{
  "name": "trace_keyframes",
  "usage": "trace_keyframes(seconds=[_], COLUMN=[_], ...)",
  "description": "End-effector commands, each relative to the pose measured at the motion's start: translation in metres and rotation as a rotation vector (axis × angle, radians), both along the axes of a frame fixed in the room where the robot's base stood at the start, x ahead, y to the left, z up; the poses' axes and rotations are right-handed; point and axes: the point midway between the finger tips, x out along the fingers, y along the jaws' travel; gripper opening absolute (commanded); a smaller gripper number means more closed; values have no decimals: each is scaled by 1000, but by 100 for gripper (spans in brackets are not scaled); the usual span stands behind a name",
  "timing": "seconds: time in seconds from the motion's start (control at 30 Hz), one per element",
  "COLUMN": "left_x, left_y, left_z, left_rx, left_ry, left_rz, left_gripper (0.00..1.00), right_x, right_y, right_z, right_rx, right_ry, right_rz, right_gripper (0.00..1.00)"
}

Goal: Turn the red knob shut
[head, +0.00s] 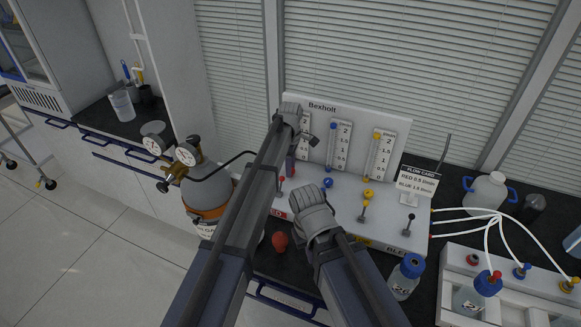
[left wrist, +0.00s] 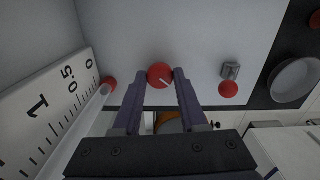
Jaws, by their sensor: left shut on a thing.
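The red knob (left wrist: 160,73) is round, with a pale line across its face pointing toward the lower right in the left wrist view. My left gripper (left wrist: 160,82) has one finger on each side of it, shut on it. In the head view my left gripper (head: 291,165) is partly hidden by my own arm at the left end of the white Bexholt panel (head: 345,112), and the red knob is hidden there. Beside the knob are the red flow tube's ball (left wrist: 108,84) and scale (left wrist: 55,100). My right arm's wrist shows, but its gripper is hidden.
The blue knob (head: 328,183) and yellow knob (head: 368,193) are to the right. A small red-ended lever (left wrist: 228,89) is close to my fingers. A flow card (head: 417,180), hoses and bottles stand further right. A gas cylinder (head: 207,190) with gauges stands left.

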Motion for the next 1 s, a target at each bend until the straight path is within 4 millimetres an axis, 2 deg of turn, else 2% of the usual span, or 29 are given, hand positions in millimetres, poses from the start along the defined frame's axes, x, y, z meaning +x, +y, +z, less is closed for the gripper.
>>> trace_keyframes(seconds=[1.0], left_x=[0], left_y=[0], left_z=[0], left_rx=[0], left_ry=[0], left_rz=[-964], left_gripper=[0], right_x=[0], right_y=[0], right_z=[0], right_rx=[0], right_ry=[0], right_rz=[0], right_gripper=[0])
